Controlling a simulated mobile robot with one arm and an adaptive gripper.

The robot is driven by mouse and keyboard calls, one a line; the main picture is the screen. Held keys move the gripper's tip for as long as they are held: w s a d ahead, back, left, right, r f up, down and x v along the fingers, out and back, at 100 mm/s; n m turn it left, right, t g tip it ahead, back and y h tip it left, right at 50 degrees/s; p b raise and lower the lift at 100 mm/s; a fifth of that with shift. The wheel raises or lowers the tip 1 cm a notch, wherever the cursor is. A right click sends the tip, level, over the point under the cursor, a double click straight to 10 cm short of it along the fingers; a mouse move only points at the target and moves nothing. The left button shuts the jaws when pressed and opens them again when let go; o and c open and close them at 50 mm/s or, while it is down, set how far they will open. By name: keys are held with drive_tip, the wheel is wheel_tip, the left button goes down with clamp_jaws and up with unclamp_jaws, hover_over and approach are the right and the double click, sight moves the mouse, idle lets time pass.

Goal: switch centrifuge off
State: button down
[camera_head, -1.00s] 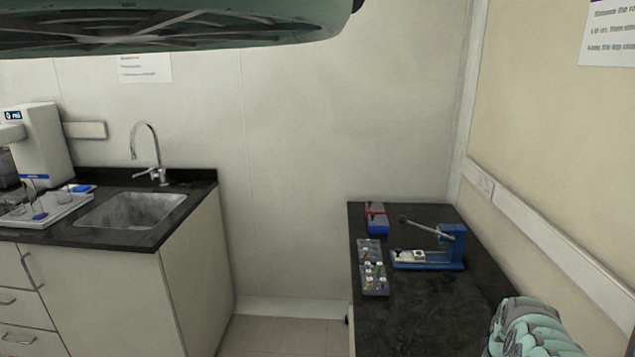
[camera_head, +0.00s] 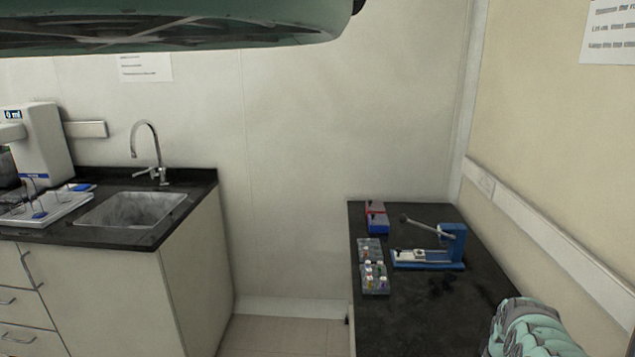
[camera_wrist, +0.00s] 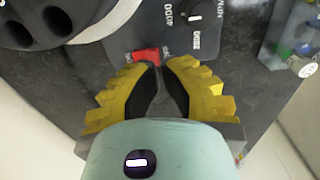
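The centrifuge shows only in the wrist view. Its dark rotor (camera_wrist: 45,20) with round holes is at the upper left, and its dark control panel (camera_wrist: 172,38) with white lettering and a knob (camera_wrist: 195,16) is at the top middle. A red switch (camera_wrist: 146,55) sits at the panel's lower edge. My gripper (camera_wrist: 162,64) has yellow fingers with dark pads. The fingers are drawn together with only a narrow gap and nothing visible between them. Their tips are right by the red switch, the left tip overlapping its lower edge; I cannot tell whether they touch it.
In the wrist view a tube rack (camera_wrist: 294,38) is at the upper right. In the head view the right-hand bench (camera_head: 400,315) holds tube racks (camera_head: 373,278), a blue lever device (camera_head: 430,260) and a red-blue box (camera_head: 377,217). A sink (camera_head: 130,209) is at left.

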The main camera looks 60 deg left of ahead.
drive_tip(key=shift+w+d+f+b, duration=0.1)
drive_tip(key=shift+f+b, duration=1.4)
drive_tip(key=shift+f, duration=0.2)
idle(0.6)
drive_tip(key=shift+r, duration=0.1)
drive_tip(key=shift+r+p, duration=0.7)
drive_tip(key=shift+p, duration=0.1)
wheel_tip(320, 180, up, 4)
drive_tip(key=p, duration=0.3)
drive_tip(key=shift+f, duration=0.2)
drive_tip(key=shift+f, duration=0.1)
